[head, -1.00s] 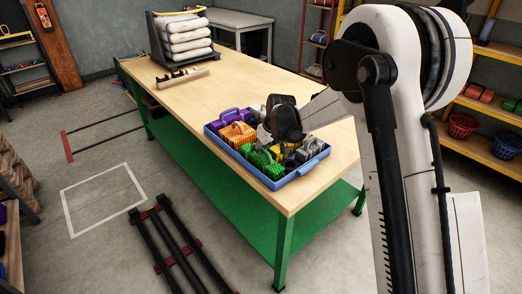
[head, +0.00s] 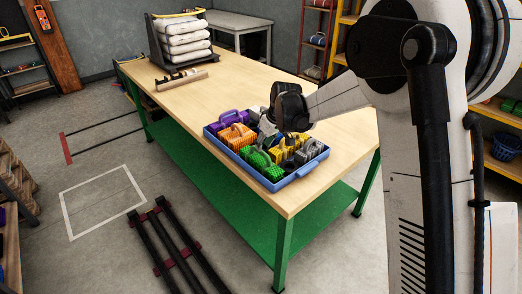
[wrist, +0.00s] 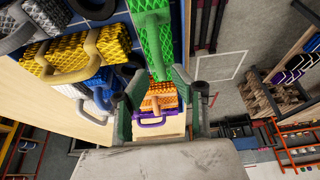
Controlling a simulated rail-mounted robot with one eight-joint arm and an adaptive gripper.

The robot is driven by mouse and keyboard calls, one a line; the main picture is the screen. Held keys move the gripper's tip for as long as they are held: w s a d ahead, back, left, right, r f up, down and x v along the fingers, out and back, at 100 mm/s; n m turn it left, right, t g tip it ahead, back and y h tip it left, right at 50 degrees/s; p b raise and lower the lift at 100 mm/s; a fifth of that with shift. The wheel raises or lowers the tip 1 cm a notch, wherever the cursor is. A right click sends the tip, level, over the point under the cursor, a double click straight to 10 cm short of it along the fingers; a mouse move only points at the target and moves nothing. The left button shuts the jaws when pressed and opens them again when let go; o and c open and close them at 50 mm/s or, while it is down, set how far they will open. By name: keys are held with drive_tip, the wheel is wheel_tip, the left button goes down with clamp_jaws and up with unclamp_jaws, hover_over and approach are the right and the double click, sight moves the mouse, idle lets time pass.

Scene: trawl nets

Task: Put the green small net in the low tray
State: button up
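The green small net (head: 262,163) sits at the front of a blue tray (head: 301,172) on the table, beside an orange net (head: 237,136) and a yellow net (head: 292,146). In the wrist view the green net (wrist: 153,38) is at the top centre, just ahead of my fingertips. My gripper (head: 283,135) is above the tray's middle, and its fingertips are partly hidden among the nets in the head view. In the wrist view my gripper (wrist: 158,88) has its fingers apart, with the orange net (wrist: 162,96) visible through the gap. I see no net held.
A purple net (head: 230,118) and grey nets (head: 311,148) share the crowded tray. A rack with white rolls (head: 185,40) stands at the table's far end, with a short holder (head: 181,78) before it. The table (head: 240,82) between is clear. Dark rails (head: 175,250) lie on the floor.

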drive_tip(key=v, duration=0.6)
drive_tip(key=shift+s+r, duration=0.2)
drive_tip(key=shift+r, duration=0.1)
drive_tip(key=s+d+r+m+t+h, duration=0.1)
drive_tip(key=s+d+r+m, duration=0.1)
drive_tip(key=s+d+r, duration=0.5)
drive_tip(key=s+d+r+m+t, duration=0.15)
drive_tip(key=s+d+r, duration=0.25)
drive_tip(key=s, duration=0.6)
drive_tip(key=s+d+f+m+h, duration=0.1)
drive_tip(key=s+d, duration=0.3)
drive_tip(key=s, duration=0.6)
drive_tip(key=s+d+f+m+t+h, duration=0.1)
drive_tip(key=s+d+m, duration=0.3)
drive_tip(key=s, duration=0.7)
drive_tip(key=shift+d+f, duration=0.35)
drive_tip(key=shift+f, duration=0.05)
drive_tip(key=shift+s+t, duration=0.15)
drive_tip(key=shift+t, duration=0.1)
